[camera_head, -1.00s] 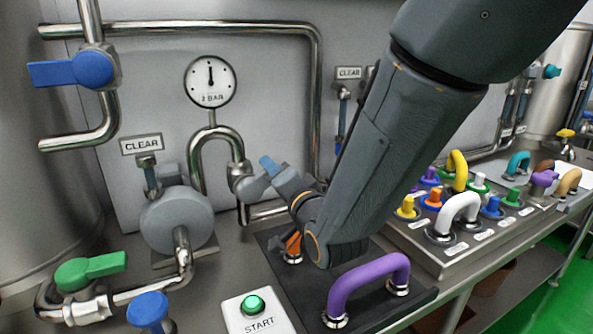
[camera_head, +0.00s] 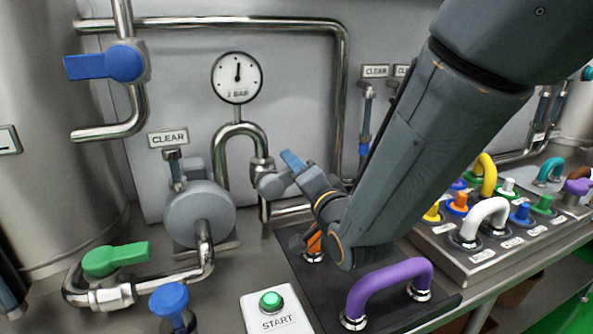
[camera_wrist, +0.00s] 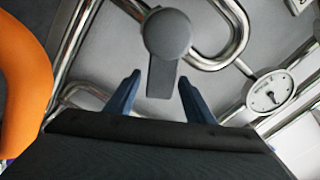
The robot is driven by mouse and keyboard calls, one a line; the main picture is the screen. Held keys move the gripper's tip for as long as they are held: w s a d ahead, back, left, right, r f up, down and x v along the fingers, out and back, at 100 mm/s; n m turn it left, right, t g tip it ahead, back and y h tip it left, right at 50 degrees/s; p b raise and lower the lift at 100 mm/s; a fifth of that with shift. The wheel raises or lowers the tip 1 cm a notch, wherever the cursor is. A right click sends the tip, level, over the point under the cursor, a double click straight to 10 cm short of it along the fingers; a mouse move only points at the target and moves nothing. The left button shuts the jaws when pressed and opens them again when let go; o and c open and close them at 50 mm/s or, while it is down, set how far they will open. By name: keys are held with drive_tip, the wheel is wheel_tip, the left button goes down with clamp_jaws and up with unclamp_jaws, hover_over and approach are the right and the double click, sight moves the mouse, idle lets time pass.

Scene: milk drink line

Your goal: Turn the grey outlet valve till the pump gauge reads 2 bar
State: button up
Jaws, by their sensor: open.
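The grey outlet valve (camera_wrist: 167,35) has a round hub and a short flat lever. In the wrist view its lever lies between the two blue fingers of my gripper (camera_wrist: 160,85), with a gap on both sides. My gripper is open. In the head view the valve (camera_head: 271,184) sits on the pipe right of the pump, with my gripper (camera_head: 291,161) close against it from the right. The pump gauge (camera_head: 237,78) has its needle pointing about straight up, and a BAR marking below it. The gauge also shows in the wrist view (camera_wrist: 270,92), too small to read.
The grey pump (camera_head: 200,214) stands left of the valve. A green-handled valve (camera_head: 115,259), a blue knob (camera_head: 169,299) and a START button (camera_head: 271,301) are in front. A purple handle (camera_head: 389,278) stands below my arm. A panel of coloured plugs (camera_head: 480,258) is at the right.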

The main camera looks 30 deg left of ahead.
drive_tip(key=b+v, duration=0.1)
drive_tip(key=v, duration=0.6)
drive_tip(key=shift+s+d, duration=0.25)
drive_tip(key=shift+d, duration=0.05)
